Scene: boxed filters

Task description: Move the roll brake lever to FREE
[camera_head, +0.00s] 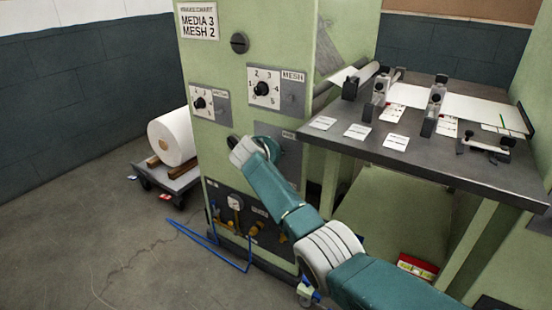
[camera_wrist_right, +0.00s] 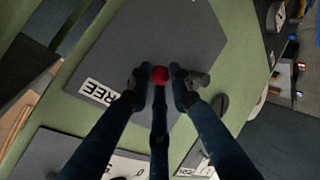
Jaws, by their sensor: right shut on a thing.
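The gripper is shut on the knob. A white FREE label (camera_wrist_right: 100,91) lies on the grey brake plate (camera_wrist_right: 185,35), to the left of the knob and apart from it. In the head view my right arm reaches up to a grey panel (camera_head: 292,158) on the front of the green machine. The arm hides the lever and most of the gripper there. My left gripper is not in view.
The MEDIA dial (camera_head: 200,103) and MESH dial (camera_head: 264,88) are above my right wrist. A gauge panel (camera_head: 260,228) with blue hose is below. A dark table (camera_head: 430,165) juts out to the right. A white roll (camera_head: 172,137) rests on a cart at left. The left floor is mostly clear.

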